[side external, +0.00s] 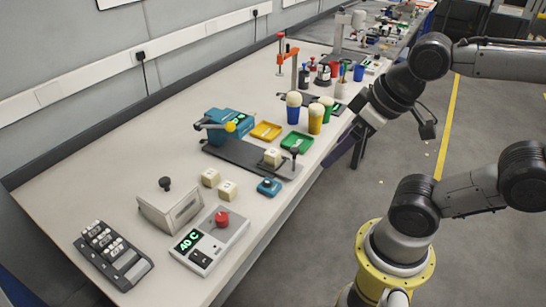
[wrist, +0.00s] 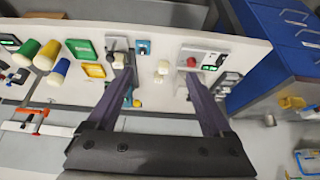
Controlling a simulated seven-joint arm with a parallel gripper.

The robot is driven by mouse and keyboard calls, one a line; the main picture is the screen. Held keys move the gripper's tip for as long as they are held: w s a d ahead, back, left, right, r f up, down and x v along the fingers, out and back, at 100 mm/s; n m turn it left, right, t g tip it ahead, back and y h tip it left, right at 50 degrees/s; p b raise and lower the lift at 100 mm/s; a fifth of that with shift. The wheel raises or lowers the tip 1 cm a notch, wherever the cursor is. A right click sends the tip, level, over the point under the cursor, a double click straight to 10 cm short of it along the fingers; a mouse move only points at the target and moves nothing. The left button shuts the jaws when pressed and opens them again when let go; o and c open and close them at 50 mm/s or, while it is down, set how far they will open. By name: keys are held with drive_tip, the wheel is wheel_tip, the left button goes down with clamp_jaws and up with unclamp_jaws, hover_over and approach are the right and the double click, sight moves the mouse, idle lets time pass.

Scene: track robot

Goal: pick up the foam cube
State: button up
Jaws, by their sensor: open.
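Three cream cubes are in view, and I cannot tell which is the foam cube. Two loose cubes, a left one (side external: 210,177) and a right one (side external: 228,190), lie close together on the bench. The third cube (side external: 272,157) sits on the dark plate of the teal device, beside a black knob. In the wrist view the loose pair (wrist: 163,66) shows between my fingers, and the third cube (wrist: 118,61) is near the left fingertip. My gripper (side external: 338,151), with purple fingers, is open and empty beyond the bench's right edge, apart from all cubes.
The teal device (side external: 231,125) stands behind the cubes. A grey box with a knob (side external: 170,206), a control panel with a red button (side external: 211,240) and a small blue button box (side external: 269,187) surround the pair. Yellow (side external: 266,131) and green (side external: 297,142) trays and several cups stand farther back.

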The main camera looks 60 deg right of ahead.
drive_tip(key=w+d+r+m, duration=0.1)
drive_tip(key=w+r+m, duration=0.5)
drive_tip(key=w+m, duration=0.25)
drive_tip(key=m+g, duration=0.6)
drive_tip(key=m, duration=0.4)
hover_over(271, 153)
drive_tip(key=shift+n, duration=0.25)
wheel_tip(271, 153, down, 21)
drive_tip(key=shift+r, duration=0.1)
drive_tip(key=shift+f, duration=3.25)
